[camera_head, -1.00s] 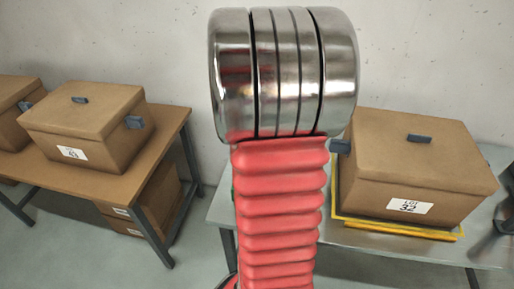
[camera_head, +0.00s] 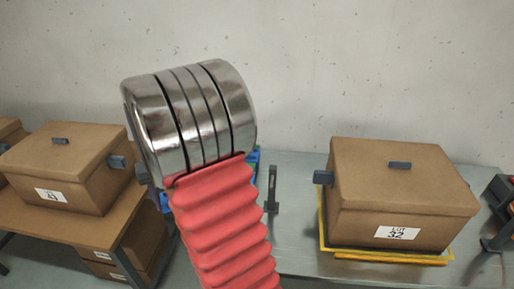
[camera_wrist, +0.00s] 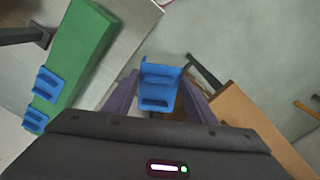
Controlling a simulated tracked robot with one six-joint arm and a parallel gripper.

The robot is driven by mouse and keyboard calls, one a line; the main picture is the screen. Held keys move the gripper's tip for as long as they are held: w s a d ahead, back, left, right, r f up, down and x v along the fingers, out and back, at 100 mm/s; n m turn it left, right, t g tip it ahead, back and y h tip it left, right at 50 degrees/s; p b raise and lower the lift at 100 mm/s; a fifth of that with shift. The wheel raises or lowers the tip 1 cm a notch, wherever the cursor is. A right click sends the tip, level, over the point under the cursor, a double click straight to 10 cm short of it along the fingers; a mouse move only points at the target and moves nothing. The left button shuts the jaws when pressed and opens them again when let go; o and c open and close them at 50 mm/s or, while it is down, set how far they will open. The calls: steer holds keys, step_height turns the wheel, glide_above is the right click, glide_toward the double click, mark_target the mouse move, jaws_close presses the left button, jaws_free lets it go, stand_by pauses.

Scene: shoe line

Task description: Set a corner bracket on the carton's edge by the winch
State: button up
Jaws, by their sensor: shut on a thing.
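In the wrist view my gripper (camera_wrist: 160,90) is shut on a blue corner bracket (camera_wrist: 160,75), held between its two purple fingers. A green block (camera_wrist: 75,50) at the left of that view carries two more blue brackets (camera_wrist: 45,82). In the head view the brown carton (camera_head: 385,205) with the label LOT 32 stands on a yellow base on the grey table (camera_head: 300,255), with its lid on. My arm's red sleeve and metal joint fill the middle left, and the gripper is hidden there. A dark device (camera_head: 497,225), perhaps the winch, is cut off at the right edge.
Another labelled carton (camera_head: 75,165) stands on a brown table (camera_head: 30,220) at the left. A dark upright post (camera_head: 272,190) rises from the grey table between my arm and the LOT 32 carton. Grey tabletop is clear in front of the post.

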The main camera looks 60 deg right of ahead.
steer(key=w+a+f+n, duration=0.1)
steer(key=w+a+n, duration=0.2)
steer(key=a, duration=0.8)
steer(key=w+a+f+n, duration=0.2)
steer(key=w+a+n, duration=0.2)
steer(key=w+a, duration=0.3)
steer(key=a, duration=0.4)
